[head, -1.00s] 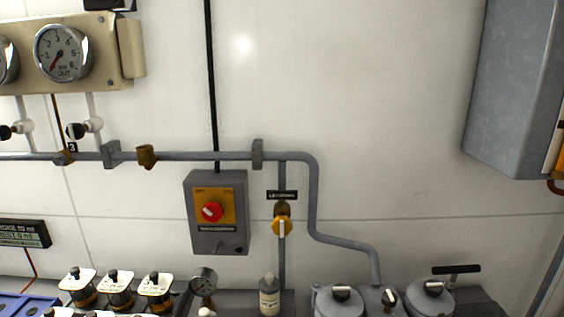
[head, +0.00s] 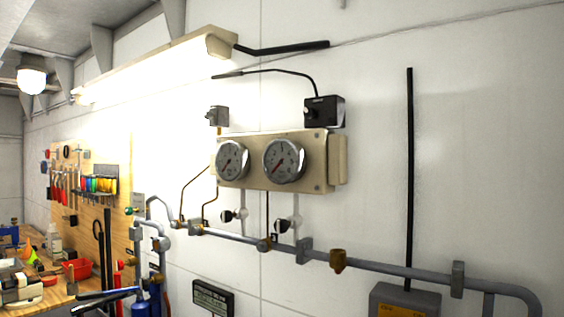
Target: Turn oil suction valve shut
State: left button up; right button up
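No part in view can be read as the oil suction valve, as no label is legible. A grey pipe (head: 390,269) runs along the white wall and bends down at the lower right. A brown fitting (head: 338,260) sits on it. Two small valves with black and white knobs, a left one (head: 233,215) and a right one (head: 287,223), hang below two round gauges. A small green-handled fitting (head: 131,211) is at the left end of the pipework. Neither of my grippers is in view.
The gauge panel (head: 320,170) is on the wall, with a black box (head: 324,111) above it. A grey switch box (head: 404,301) is cut off at the bottom. A pegboard of tools (head: 95,195) and a cluttered bench with a red bin (head: 77,269) stand at the left.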

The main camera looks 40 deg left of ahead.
aim_at(120, 264)
jog(key=u, duration=1.65)
jog(key=i+j+z, duration=0.1)
jog(key=z, duration=0.6)
jog(key=i+j+z, duration=0.2)
jog(key=j+z, duration=0.15)
jog(key=j, duration=0.6)
jog(key=j+z, duration=0.35)
jog(key=j, duration=0.65)
